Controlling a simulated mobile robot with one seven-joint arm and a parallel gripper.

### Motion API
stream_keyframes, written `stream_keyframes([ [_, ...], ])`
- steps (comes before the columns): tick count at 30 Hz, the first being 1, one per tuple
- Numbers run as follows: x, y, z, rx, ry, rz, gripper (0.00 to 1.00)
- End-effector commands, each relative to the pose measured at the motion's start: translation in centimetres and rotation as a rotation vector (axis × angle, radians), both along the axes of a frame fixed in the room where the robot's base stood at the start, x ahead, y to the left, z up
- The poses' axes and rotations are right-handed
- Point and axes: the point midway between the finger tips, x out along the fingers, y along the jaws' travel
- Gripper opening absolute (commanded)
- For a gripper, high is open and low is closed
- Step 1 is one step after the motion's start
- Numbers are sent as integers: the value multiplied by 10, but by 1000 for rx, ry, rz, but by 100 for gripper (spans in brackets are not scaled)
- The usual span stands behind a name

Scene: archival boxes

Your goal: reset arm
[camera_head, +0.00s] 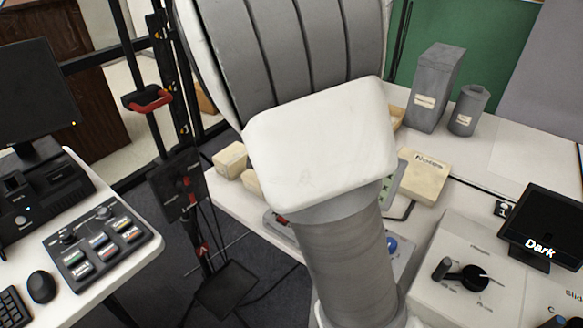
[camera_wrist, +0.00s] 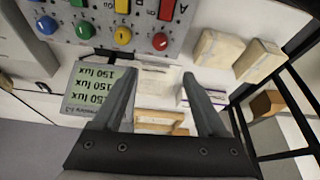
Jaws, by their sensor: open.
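My gripper (camera_wrist: 160,90) shows in the wrist view with its two dark fingers spread apart. It is open and nothing is between the fingertips. Beyond the fingers are a white table top and a tan wooden piece (camera_wrist: 158,116). In the head view my arm fills the middle of the picture, and the gripper itself is hidden there.
A control panel (camera_wrist: 98,14) with coloured knobs and a display (camera_wrist: 92,88) lie near my fingers. Beige boxes (camera_wrist: 217,48) stand beside them. The head view shows a grey box (camera_head: 433,88), a canister (camera_head: 467,110), a Notes box (camera_head: 424,176) and a Dark screen (camera_head: 545,228).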

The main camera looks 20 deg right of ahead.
Motion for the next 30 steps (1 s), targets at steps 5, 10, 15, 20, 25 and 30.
stream_keyframes([
  [5,0,0,2,-1,-1,0,75],
  [10,0,0,2,-1,-1,0,75],
  [15,-1,1,3,3,1,2,75],
  [20,-15,3,17,48,10,41,75],
  [25,-47,10,47,131,20,156,75],
  [30,-83,20,83,185,6,301,75],
])
